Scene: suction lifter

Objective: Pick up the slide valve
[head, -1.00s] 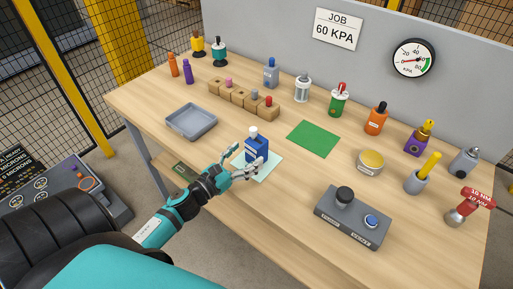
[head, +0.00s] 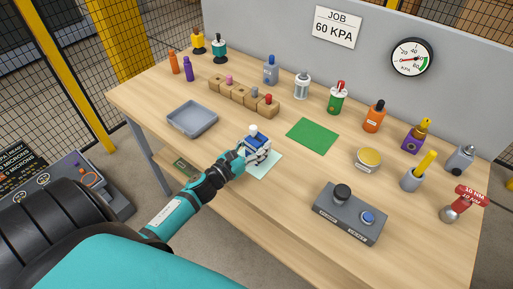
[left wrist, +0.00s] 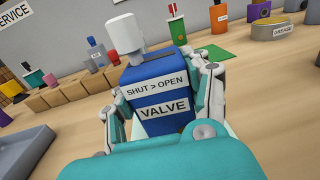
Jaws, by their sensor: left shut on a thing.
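The slide valve (head: 254,146) is a blue block with a white knob on top. It stands upright on a pale mint mat (head: 267,165) near the front of the bench. In the left wrist view the valve (left wrist: 166,95) fills the middle, with labels "SHUT > OPEN" and "VALVE". My left gripper (head: 257,150) is shut on the valve, with its fingers on both sides of the block; they also show in the left wrist view (left wrist: 165,90). The valve's underside is hidden. My right gripper is not in view.
A grey tray (head: 192,119) lies left of the valve, and a wooden block rack (head: 240,98) stands behind it. A green mat (head: 313,136) lies to the right. A grey control box (head: 348,213) sits at the front right. Several bottles and tools line the back.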

